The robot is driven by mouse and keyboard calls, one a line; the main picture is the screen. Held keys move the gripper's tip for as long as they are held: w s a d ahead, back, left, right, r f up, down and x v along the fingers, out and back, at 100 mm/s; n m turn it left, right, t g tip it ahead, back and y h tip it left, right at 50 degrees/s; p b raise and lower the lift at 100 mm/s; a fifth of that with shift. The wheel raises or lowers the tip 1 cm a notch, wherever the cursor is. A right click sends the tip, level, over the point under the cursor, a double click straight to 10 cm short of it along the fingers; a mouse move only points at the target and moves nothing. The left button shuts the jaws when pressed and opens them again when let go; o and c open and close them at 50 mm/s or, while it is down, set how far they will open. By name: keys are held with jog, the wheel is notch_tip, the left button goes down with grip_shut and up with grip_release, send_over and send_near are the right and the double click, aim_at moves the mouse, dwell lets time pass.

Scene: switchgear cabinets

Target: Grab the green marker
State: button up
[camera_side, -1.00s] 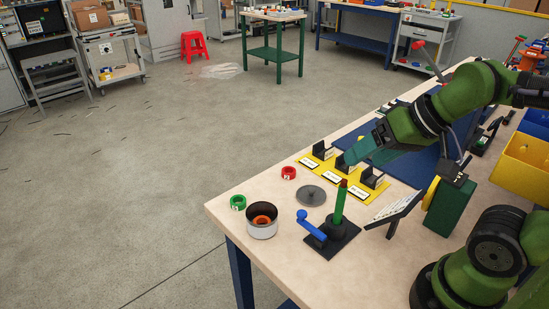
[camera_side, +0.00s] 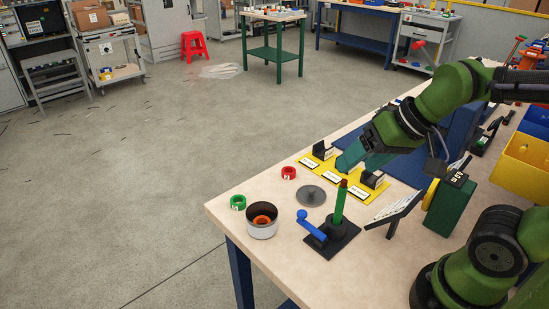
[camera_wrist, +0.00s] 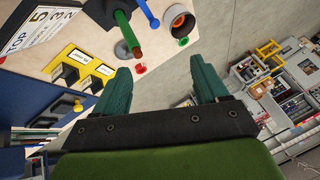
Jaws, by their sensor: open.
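The green marker (camera_side: 340,204) stands upright in a black base at the front of the bench, with its reddish-brown end up. In the wrist view, the green marker (camera_wrist: 126,30) shows at upper left, beyond my fingertips. My gripper (camera_side: 352,164) has teal fingers and is above the yellow label strip, behind the marker and apart from it. In the wrist view my gripper (camera_wrist: 160,66) is open with nothing between its fingers.
A blue crank handle (camera_side: 312,226) is beside the marker's base. A white-and-black cup (camera_side: 262,228), grey disc (camera_side: 311,195), green ring (camera_side: 238,202) and red ring (camera_side: 289,173) lie left. A tilted sign (camera_side: 397,208) and green box (camera_side: 450,207) stand right.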

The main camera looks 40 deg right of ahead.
jog(key=w+a+f+n+g, duration=0.1)
jog(key=w+a+n+g, duration=0.25)
jog(key=w, duration=1.05)
jog(key=n+g+h, duration=0.2)
jog(key=n+g, duration=0.1)
jog(key=n, duration=0.2)
send_over(239, 197)
jog(key=s, duration=0.1)
jog(key=shift+f, duration=2.7)
jog(key=f, duration=1.1)
jog(key=shift+a, duration=0.25)
jog(key=shift+s+a+f, duration=0.1)
jog(key=shift+f, duration=1.25)
jog(key=shift+s+a+f, duration=0.1)
jog(key=shift+f, duration=1.2)
jog(key=c, duration=1.1)
